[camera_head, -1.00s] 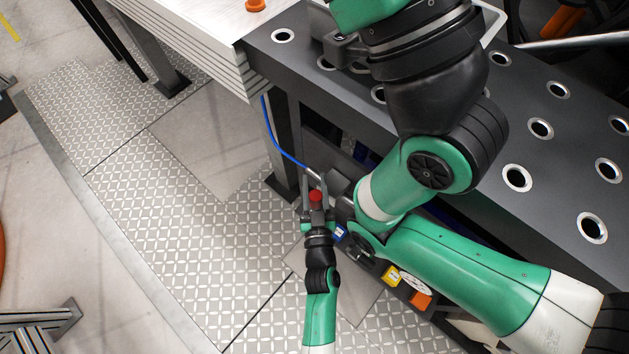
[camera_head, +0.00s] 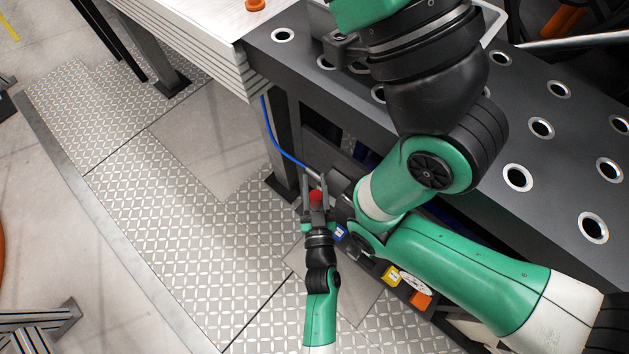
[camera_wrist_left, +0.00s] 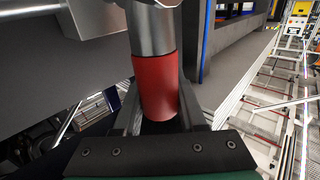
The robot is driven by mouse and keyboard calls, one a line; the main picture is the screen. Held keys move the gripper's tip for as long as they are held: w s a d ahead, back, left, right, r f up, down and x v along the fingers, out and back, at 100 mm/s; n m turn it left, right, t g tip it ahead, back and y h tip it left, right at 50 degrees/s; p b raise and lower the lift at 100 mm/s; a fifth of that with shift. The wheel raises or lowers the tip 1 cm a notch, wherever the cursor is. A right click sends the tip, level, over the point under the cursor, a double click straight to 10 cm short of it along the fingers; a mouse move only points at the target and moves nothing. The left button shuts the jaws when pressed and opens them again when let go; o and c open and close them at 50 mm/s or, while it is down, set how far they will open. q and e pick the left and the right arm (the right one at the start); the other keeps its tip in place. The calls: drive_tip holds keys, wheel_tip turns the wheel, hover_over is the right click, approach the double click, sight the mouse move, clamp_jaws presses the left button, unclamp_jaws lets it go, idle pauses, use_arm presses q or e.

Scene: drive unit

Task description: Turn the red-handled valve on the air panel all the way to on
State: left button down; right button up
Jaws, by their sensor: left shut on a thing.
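The red valve handle (camera_head: 316,195) shows as a small red spot low beside the dark workbench. In the left wrist view it is a red sleeve (camera_wrist_left: 155,85) on a bright metal stem (camera_wrist_left: 150,30). My left gripper (camera_head: 317,190) is shut on the handle, with one finger on each side of it. The stem runs up to a metal valve body (camera_wrist_left: 60,8) at the top left of the wrist view. The air panel is mostly hidden behind my arm and the bench. My right gripper is not in view.
The dark bench top (camera_head: 470,150) with ringed holes overhangs close to my arm. A blue hose (camera_head: 284,152) runs down to the valve. Blue, yellow (camera_head: 391,275) and orange (camera_head: 421,300) parts line the area below. The patterned floor (camera_head: 180,215) at left is open.

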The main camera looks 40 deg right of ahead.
use_arm(q)
drive_tip(key=shift+s+d+f+m+t+h+b, duration=0.15)
drive_tip(key=shift+s+m+t+h+b, duration=0.1)
drive_tip(key=shift+s+m+b, duration=0.25)
drive_tip(key=shift+s+a+f+m+t+h+b, duration=0.15)
drive_tip(key=shift+s+m+t+b, duration=0.1)
drive_tip(key=shift+b, duration=0.45)
drive_tip(key=shift+s+d+m+t+h+b, duration=0.2)
drive_tip(key=shift+s+m+t+h+b, duration=0.2)
drive_tip(key=shift+s+m+h, duration=0.7)
drive_tip(key=shift+s+d+m+t+h+b, duration=0.15)
drive_tip(key=shift+s+m+t+h+b, duration=0.25)
drive_tip(key=shift+s+m+h, duration=0.65)
drive_tip(key=shift+w+m+y, duration=0.1)
drive_tip(key=shift+m+y, duration=0.2)
drive_tip(key=shift+y, duration=0.05)
drive_tip(key=shift+c, duration=2.3)
unclamp_jaws()
